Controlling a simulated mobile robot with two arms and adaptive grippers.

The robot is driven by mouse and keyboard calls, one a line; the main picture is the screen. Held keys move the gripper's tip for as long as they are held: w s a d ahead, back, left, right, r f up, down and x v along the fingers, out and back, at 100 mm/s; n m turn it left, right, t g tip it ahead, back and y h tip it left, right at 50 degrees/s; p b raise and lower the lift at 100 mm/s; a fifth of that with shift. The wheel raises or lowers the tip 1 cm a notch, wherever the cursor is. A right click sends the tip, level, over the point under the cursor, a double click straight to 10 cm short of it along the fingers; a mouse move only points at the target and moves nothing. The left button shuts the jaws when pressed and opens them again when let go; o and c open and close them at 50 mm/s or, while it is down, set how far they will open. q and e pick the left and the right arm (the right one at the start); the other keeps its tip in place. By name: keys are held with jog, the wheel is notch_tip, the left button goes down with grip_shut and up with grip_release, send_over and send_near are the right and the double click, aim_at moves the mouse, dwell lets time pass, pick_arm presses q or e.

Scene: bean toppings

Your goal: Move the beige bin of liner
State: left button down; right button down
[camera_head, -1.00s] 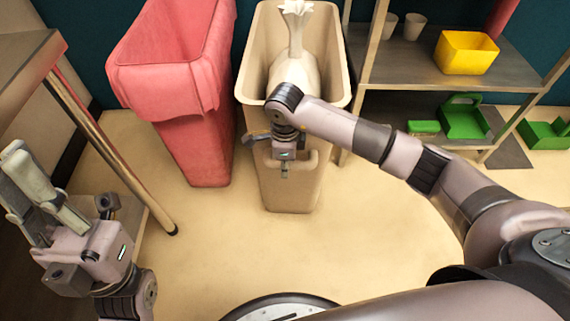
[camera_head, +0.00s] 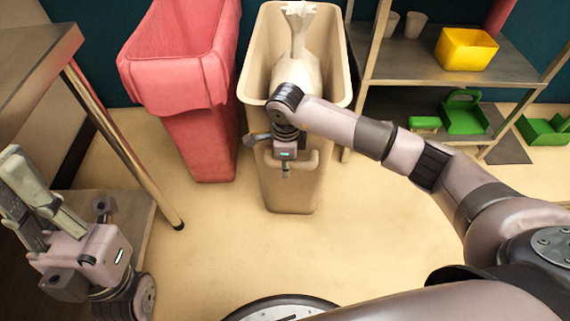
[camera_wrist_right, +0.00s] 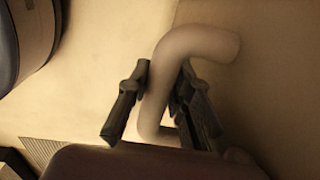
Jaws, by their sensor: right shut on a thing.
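The beige bin (camera_head: 243,90) stands on the floor in the middle of the head view. A pale liner bag (camera_head: 299,66), gathered at its top, sits inside it. My right gripper (camera_head: 285,168) is at the bin's near side, shut on its curved handle (camera_head: 307,159). The right wrist view shows the handle (camera_wrist_right: 190,45) between the two fingers (camera_wrist_right: 160,105). My right forearm hides part of the bin's front. My left gripper (camera_head: 22,200) is at the far left, empty, with its fingers apart and away from the bin.
A red bin (camera_head: 205,130) stands close at the left of the beige bin. A shelf (camera_head: 400,65) with a yellow container (camera_head: 466,49) and green boxes (camera_head: 463,115) is at the right. A table (camera_head: 40,50) with a metal leg is at the left. Floor in front is clear.

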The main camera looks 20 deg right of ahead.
jog(key=shift+s+a, duration=0.15)
jog(key=shift+a, duration=0.15)
jog(key=c, duration=1.3)
grip_release()
jog(key=shift+d, duration=0.15)
jog(key=shift+c, duration=0.2)
notch_tip(320, 180, up, 12)
